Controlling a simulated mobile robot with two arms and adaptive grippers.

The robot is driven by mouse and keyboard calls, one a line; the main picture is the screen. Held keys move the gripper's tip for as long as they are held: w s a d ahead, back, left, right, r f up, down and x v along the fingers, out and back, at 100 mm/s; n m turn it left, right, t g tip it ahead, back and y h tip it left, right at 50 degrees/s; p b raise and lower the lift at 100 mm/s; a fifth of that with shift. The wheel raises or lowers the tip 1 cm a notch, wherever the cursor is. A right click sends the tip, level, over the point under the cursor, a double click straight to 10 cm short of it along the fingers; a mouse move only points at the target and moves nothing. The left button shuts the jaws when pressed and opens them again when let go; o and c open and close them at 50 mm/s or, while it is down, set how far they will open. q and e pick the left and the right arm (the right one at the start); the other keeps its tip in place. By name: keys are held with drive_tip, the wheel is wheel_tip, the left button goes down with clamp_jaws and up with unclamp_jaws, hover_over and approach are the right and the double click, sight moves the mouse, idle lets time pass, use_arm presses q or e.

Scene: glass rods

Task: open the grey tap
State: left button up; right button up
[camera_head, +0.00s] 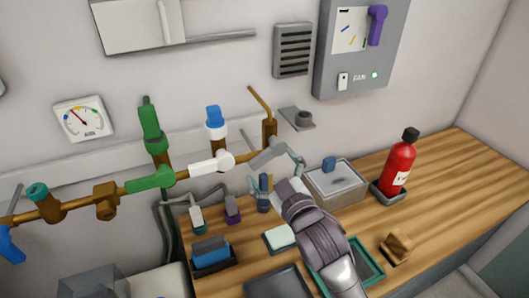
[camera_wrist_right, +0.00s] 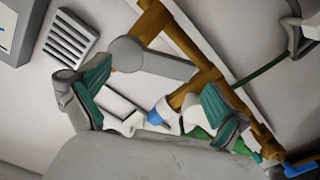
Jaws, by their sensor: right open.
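The grey tap has a grey lever handle (camera_head: 268,154) on the brown pipe, right of the white-handled tap. In the right wrist view, the grey lever (camera_wrist_right: 160,65) runs from its round hub toward the right, across the space ahead of the fingers. My right gripper (camera_head: 278,172) is open, just below and in front of the lever. In the wrist view its teal-padded fingers (camera_wrist_right: 155,92) stand wide apart with nothing clasped between them. I cannot tell whether a finger touches the lever. My left gripper is not in view.
The brown pipe (camera_head: 52,212) also carries a white handle (camera_head: 208,164) and a green handle (camera_head: 150,180) close by on the left. Below are a metal basin (camera_head: 345,196), a red bottle (camera_head: 399,165) and small items on the wooden counter (camera_head: 445,170).

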sight(266, 159)
drive_tip(key=x, duration=0.2)
drive_tip(key=shift+w+a+r, duration=0.1)
drive_tip(key=shift+w+a, duration=0.05)
drive_tip(key=shift+w, duration=0.2)
drive_tip(key=shift+w+a, duration=0.2)
drive_tip(key=shift+w, duration=0.35)
drive_tip(key=c, duration=1.5)
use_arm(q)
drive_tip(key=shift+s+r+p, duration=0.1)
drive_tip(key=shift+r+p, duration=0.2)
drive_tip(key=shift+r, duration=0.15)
use_arm(e)
drive_tip(key=shift+c, duration=0.2)
